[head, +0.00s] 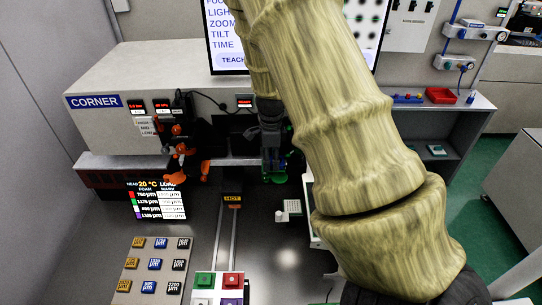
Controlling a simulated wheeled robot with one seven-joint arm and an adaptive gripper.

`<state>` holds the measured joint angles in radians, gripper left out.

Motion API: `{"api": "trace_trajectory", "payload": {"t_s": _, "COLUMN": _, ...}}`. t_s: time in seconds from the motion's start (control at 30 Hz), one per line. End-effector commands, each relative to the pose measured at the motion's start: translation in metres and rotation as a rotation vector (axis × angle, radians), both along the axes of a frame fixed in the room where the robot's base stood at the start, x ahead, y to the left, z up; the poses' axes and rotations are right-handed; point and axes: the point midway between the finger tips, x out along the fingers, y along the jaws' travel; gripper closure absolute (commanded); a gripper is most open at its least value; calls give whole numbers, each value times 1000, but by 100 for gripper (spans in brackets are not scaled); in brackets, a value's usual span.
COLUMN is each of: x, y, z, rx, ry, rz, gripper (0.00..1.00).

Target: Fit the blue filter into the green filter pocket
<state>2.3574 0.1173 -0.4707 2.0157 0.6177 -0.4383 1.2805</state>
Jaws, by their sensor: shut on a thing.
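My gripper (271,140) points down at the end of my arm, at the middle of the dark bench. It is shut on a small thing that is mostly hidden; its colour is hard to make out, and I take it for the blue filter. A green part (275,165) shows right at the fingertips and may be the green filter pocket. I cannot tell whether the held thing touches it or is inside it.
A rack (140,274) of orange, blue and black tiles lies front left, beside a panel (217,292) of coloured buttons. An orange jointed device (182,150) stands left of my gripper. A monitor (222,40) stands behind. My arm covers the right side.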

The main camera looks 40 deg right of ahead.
Motion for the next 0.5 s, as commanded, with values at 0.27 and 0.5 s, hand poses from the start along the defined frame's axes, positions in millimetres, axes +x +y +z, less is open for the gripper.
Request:
{"api": "trace_trajectory", "payload": {"t_s": 0.27, "x": 0, "y": 0, "z": -2, "rx": 0, "ry": 0, "rz": 0, "gripper": 73}}
{"api": "trace_trajectory", "payload": {"t_s": 0.5, "x": 0, "y": 0, "z": -3, "rx": 0, "ry": 0, "rz": 0, "gripper": 52}}
